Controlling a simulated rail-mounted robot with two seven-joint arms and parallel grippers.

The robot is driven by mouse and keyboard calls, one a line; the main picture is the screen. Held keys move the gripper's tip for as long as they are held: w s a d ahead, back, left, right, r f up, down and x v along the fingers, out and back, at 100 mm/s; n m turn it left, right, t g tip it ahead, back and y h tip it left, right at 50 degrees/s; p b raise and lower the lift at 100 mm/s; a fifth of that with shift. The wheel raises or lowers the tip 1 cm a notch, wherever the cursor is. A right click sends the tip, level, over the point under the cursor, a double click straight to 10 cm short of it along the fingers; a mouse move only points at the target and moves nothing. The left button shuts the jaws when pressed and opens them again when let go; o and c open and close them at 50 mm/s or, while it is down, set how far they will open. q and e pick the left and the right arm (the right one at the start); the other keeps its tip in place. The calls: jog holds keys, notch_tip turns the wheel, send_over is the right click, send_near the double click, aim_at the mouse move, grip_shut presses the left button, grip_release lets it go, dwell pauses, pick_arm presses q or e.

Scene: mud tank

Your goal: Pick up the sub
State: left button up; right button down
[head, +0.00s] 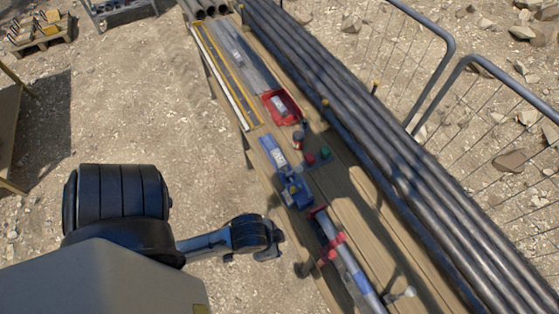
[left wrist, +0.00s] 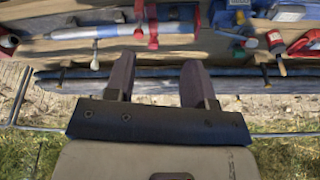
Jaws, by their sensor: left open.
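A long grey cylinder (head: 349,267) with a blue end lies on the wooden bench, crossed by red clamp-like pieces (head: 331,238). The grey cylinder (left wrist: 85,33) shows at upper left in the left wrist view, with the red pieces (left wrist: 153,25) at its right end. I cannot tell for sure which thing is the sub. My left gripper (left wrist: 157,68) is open and empty, its dark fingers pointing towards the bench, apart from the cylinder. Its fingers cannot be made out in the head view. My right gripper is not in view.
The bench also bears a blue tool (head: 285,172), a red tray (head: 282,107) and small red and green items (head: 318,156). Long dark pipes (head: 390,155) run along its far side, with metal barriers (head: 485,80) beyond.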

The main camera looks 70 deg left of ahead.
pick_arm(q)
jog(key=o, duration=0.7)
jog(key=shift+c, duration=0.2)
